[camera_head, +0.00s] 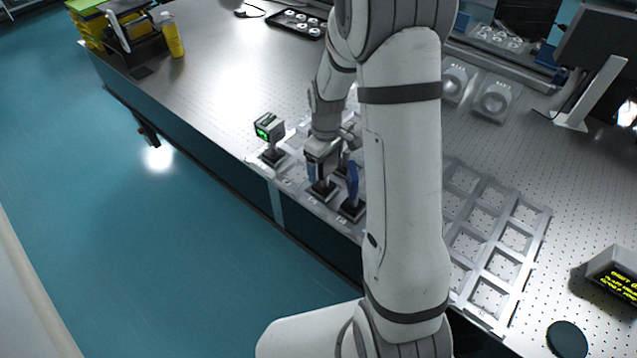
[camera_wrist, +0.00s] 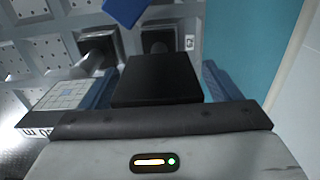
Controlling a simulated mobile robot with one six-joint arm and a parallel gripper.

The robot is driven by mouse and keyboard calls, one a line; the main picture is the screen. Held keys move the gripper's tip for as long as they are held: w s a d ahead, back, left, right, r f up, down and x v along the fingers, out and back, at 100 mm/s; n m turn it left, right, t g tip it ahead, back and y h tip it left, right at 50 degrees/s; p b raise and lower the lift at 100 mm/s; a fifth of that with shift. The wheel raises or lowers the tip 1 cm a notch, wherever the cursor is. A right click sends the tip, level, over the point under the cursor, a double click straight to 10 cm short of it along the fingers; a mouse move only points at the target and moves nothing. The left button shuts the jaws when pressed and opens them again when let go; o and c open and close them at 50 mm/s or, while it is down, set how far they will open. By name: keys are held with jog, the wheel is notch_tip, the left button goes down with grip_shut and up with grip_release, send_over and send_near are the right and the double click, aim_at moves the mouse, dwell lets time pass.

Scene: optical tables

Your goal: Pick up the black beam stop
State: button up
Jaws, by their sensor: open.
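A black block, which looks like the black beam stop (camera_wrist: 157,80), fills the middle of the wrist view. It sits between the blue fingers of my gripper (camera_wrist: 158,92); contact with them cannot be made out. In the head view my gripper (camera_head: 325,165) is low over the front edge of the grey slotted rack, with a black base (camera_head: 322,190) just under it. The beam stop itself is mostly hidden there by the gripper. My gripper is open.
A blue part on a black base (camera_head: 352,183) stands close right of my gripper. A small meter with a green display (camera_head: 268,128) stands close left. The rack's right compartments (camera_head: 497,237) are empty. A yellow bottle (camera_head: 172,35) stands far left.

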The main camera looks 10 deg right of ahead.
jog(key=shift+c, duration=0.3)
grip_shut()
dwell(0.6)
